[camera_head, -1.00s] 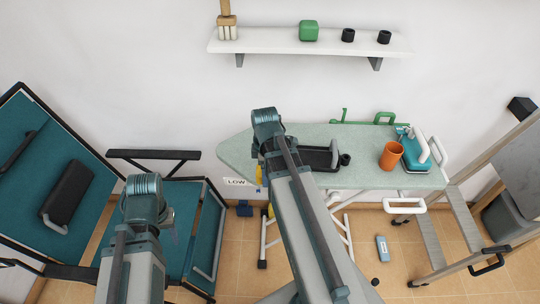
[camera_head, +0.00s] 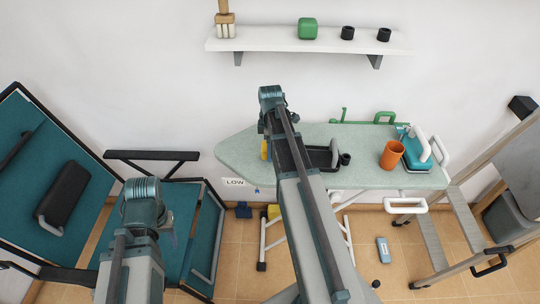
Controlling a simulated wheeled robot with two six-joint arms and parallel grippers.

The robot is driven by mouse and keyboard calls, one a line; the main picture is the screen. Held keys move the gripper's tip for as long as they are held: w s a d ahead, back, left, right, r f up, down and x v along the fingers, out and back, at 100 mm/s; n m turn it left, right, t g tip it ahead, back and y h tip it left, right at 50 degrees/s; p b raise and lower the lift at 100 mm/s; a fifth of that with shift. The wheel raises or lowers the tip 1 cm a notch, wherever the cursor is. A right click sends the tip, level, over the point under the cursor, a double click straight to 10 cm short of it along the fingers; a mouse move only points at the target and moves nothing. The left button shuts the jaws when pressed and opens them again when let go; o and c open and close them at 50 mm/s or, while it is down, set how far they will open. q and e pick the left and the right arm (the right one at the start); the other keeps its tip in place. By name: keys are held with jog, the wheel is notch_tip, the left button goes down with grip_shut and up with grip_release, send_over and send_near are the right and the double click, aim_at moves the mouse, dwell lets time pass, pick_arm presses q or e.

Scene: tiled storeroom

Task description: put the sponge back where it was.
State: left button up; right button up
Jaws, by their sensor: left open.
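A small yellow piece (camera_head: 264,149) shows beside my right arm, over the left part of the grey-green board (camera_head: 235,150). It may be the sponge, but my arm hides most of it, and I cannot tell whether it is held. Another yellow block (camera_head: 273,211) shows below the board, partly behind my arm. My left gripper (camera_head: 172,228) is mostly hidden behind its own arm, above the teal chair seat. It is open, and I see nothing in it. My right gripper is hidden behind its arm, over the board.
An orange cup (camera_head: 391,154), a teal iron-like item (camera_head: 417,158) and a black tray (camera_head: 320,158) are on the board. A white shelf (camera_head: 275,45) above bears a green block (camera_head: 307,28) and black cups. A stepladder (camera_head: 455,210) stands right. A blue-grey block (camera_head: 383,250) lies on the floor.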

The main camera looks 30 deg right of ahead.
pick_arm(q)
jog(key=shift+f+b, duration=0.8)
jog(key=shift+f, duration=0.6)
pick_arm(e)
jog(key=shift+f, duration=1.4)
jog(key=shift+s, duration=0.1)
jog(key=shift+f, duration=0.15)
jog(key=o, duration=1.4)
pick_arm(q)
jog(key=shift+f, duration=0.15)
pick_arm(e)
notch_tip(320, 180, up, 12)
jog(key=p, duration=1.2)
jog(key=shift+r, duration=0.25)
pick_arm(q)
notch_tip(320, 180, up, 12)
jog(key=shift+r, duration=0.2)
